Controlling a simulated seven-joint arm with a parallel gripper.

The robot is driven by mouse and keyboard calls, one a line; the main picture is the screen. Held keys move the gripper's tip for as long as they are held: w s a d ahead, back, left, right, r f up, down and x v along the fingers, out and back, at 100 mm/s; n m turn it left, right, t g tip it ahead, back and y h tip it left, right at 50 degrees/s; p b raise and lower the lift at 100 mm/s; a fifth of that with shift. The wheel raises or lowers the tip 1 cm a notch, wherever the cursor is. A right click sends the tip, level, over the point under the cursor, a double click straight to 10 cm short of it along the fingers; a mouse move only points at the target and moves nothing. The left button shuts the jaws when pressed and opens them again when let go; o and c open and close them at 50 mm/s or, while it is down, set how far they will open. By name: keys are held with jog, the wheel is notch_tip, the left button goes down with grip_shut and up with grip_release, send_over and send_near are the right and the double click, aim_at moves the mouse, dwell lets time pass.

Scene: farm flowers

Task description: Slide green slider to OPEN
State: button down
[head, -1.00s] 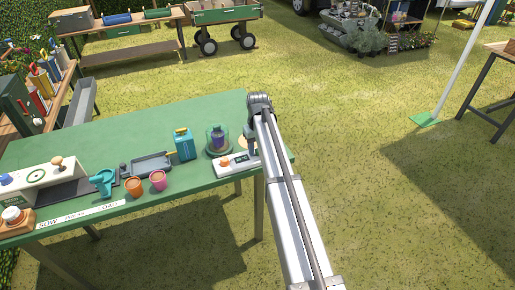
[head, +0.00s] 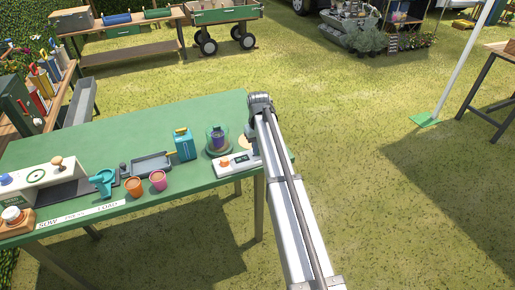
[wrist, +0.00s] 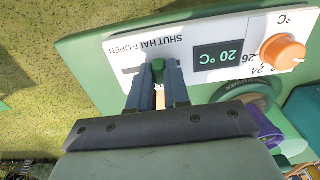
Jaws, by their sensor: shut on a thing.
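The green slider (wrist: 158,72) stands up from a slot in the white control panel (wrist: 125,62). My gripper (wrist: 158,85) is shut on it, one blue-grey finger on each side. The label SHUT HALF OPEN appears upside down beside the slot, with OPEN at the left and SHUT at the right. The slider stands near the SHUT and HALF words; its exact mark is hard to tell. A bare stretch of slot shows to its left. In the head view the panel (head: 232,164) lies at the table's right end, and my arm hides the slider.
The panel has a dark 20 °C display (wrist: 218,56) and an orange dial (wrist: 283,52). A glass cloche with a purple pot (head: 217,139) stands behind it. A teal can (head: 184,144) and two pots stand further left. The green table's (head: 190,113) back part is clear.

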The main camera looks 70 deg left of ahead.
jog(key=shift+w, duration=2.25)
jog(key=c, duration=1.1)
grip_release()
notch_tip(320, 180, up, 14)
jog(key=shift+f, duration=0.1)
